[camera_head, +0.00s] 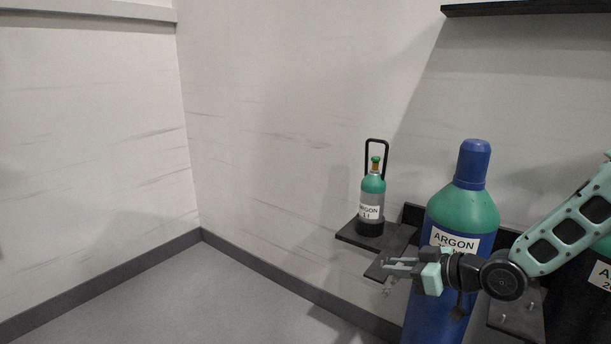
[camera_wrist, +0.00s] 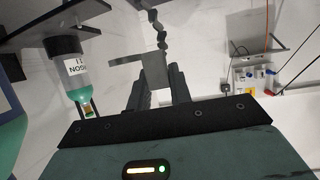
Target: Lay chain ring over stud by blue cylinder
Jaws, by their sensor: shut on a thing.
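The blue cylinder (camera_head: 437,310), with a green shoulder, blue cap and ARGON label, stands upright right of centre. My gripper (camera_head: 400,268) is in front of its left side in the head view. In the wrist view my gripper (camera_wrist: 157,82) is shut on a flat grey piece (camera_wrist: 153,68). Dark chain links (camera_wrist: 158,28) run away from this piece, so it seems to be an end of the chain. A small pale bit (camera_head: 387,292) shows below the fingers in the head view; I cannot tell what it is. I cannot make out the chain ring or the stud clearly.
A small green-topped argon bottle (camera_head: 371,195) stands on a dark shelf (camera_head: 352,237) left of the blue cylinder. Another dark cylinder (camera_head: 580,305) is at the right edge, partly behind my arm. The floor (camera_head: 210,300) at left is clear.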

